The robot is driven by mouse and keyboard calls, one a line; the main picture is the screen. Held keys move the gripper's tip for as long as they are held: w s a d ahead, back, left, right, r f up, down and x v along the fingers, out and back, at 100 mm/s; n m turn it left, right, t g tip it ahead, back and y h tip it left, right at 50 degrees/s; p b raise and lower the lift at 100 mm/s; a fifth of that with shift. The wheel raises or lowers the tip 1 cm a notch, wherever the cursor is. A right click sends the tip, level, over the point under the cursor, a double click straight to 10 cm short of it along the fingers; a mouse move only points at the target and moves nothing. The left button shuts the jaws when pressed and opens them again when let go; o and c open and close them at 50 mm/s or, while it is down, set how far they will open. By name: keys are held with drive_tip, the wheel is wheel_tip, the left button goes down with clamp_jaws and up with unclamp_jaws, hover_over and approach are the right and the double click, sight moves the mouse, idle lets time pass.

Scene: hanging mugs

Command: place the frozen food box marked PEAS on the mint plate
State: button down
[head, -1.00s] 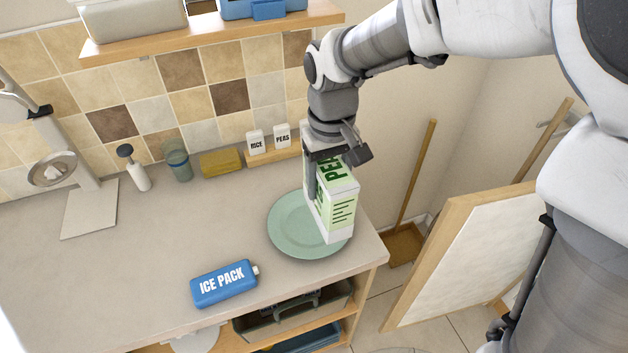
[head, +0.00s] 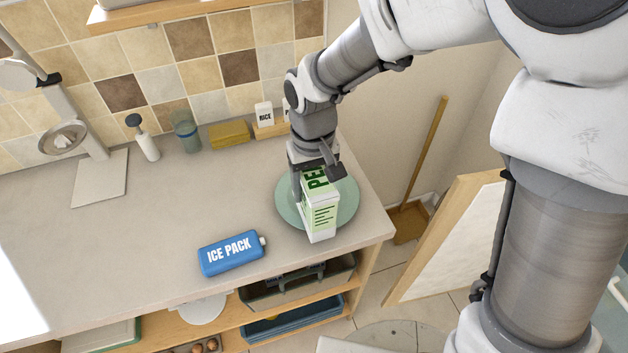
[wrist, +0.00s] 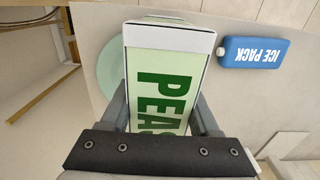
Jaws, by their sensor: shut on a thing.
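The white and green frozen food box marked PEAS (head: 320,212) is upright in my gripper (head: 316,178). In the wrist view the box (wrist: 160,85) sits between the two fingers of my gripper (wrist: 160,115), which is shut on it. The mint plate (head: 345,205) lies on the counter under and around the box in the head view. The plate (wrist: 110,68) also shows beside the box in the wrist view, mostly hidden by it. The box's lower end overlaps the plate's front edge in the head view. I cannot tell whether it touches the plate.
A blue ice pack (head: 231,254) lies left of the plate with a gap between. A RICE container (head: 264,114), yellow sponge (head: 229,133), green glass (head: 187,131) and soap bottle (head: 144,140) stand along the tiled wall. The counter's right edge is close to the plate.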

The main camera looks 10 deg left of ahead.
drive_tip(key=shift+f+b, duration=0.45)
drive_tip(key=shift+f, duration=0.15)
drive_tip(key=shift+c, duration=0.6)
unclamp_jaws()
drive_tip(key=shift+r, duration=0.1)
drive_tip(key=shift+r+p, duration=0.6)
drive_tip(key=shift+p, duration=0.05)
wheel_tip(320, 180, up, 12)
drive_tip(key=s+d+r+m+t, duration=0.2)
drive_tip(key=s+d, duration=0.1)
drive_tip(key=d, duration=0.5)
drive_tip(key=s+d+r+m+t, duration=0.1)
drive_tip(key=s+d+r+m, duration=0.1)
drive_tip(key=d, duration=0.5)
drive_tip(key=s+d+r+m+t, duration=0.2)
drive_tip(key=s+d, duration=0.2)
drive_tip(key=d, duration=0.4)
drive_tip(key=shift+d+r+t, duration=0.25)
drive_tip(key=shift+d+t, duration=0.05)
